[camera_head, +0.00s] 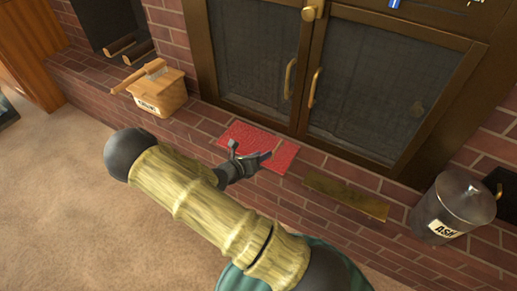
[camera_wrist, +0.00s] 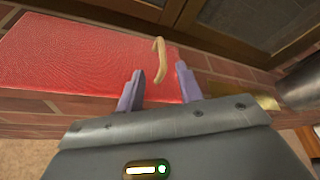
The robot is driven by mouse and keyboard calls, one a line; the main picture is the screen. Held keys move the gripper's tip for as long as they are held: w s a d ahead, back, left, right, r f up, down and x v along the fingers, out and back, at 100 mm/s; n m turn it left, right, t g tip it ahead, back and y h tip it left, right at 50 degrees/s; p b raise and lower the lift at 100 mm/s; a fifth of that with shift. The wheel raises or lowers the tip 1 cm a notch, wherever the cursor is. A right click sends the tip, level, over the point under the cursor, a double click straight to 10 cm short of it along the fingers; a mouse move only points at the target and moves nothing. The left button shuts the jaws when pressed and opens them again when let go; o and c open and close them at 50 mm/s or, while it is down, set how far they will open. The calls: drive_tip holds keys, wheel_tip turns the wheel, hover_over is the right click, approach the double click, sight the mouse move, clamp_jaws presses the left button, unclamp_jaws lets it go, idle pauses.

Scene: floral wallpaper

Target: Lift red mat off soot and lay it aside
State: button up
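The red mat (camera_head: 240,134) lies flat on the brick hearth in front of the glass fireplace doors. It fills much of the upper left of the wrist view (camera_wrist: 80,55). My gripper (camera_head: 252,155) is over the mat's front right part. I cannot tell whether the fingers touch the mat. No soot shows; whatever is under the mat is hidden.
A wooden box (camera_head: 160,92) with a label and a brush on top stands left. A brass-coloured plate (camera_head: 347,196) lies right of the mat. A metal ash bucket (camera_head: 455,207) stands farther right. The fireplace doors (camera_head: 318,75) rise behind. Carpet (camera_head: 60,190) lies in front.

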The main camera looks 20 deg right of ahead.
sight(279, 145)
drive_tip(key=b+x, duration=0.1)
drive_tip(key=x, duration=0.3)
drive_tip(key=shift+w+d+f+b, duration=0.1)
drive_tip(key=shift+d+f+b, duration=0.1)
drive_tip(key=shift+b, duration=0.2)
drive_tip(key=shift+w+d, duration=0.1)
drive_tip(key=shift+d, duration=0.15)
drive_tip(key=shift+w+d+f+b, duration=0.2)
drive_tip(key=shift+d+f+b, duration=0.05)
drive_tip(key=shift+d+b, duration=0.35)
drive_tip(key=b+x, duration=0.2)
drive_tip(key=x, duration=0.1)
drive_tip(key=shift+w+d+b, duration=0.2)
drive_tip(key=shift+d+b, duration=0.1)
drive_tip(key=shift+d, duration=0.1)
drive_tip(key=shift+r, duration=0.1)
drive_tip(key=shift+c, duration=0.3)
clamp_jaws()
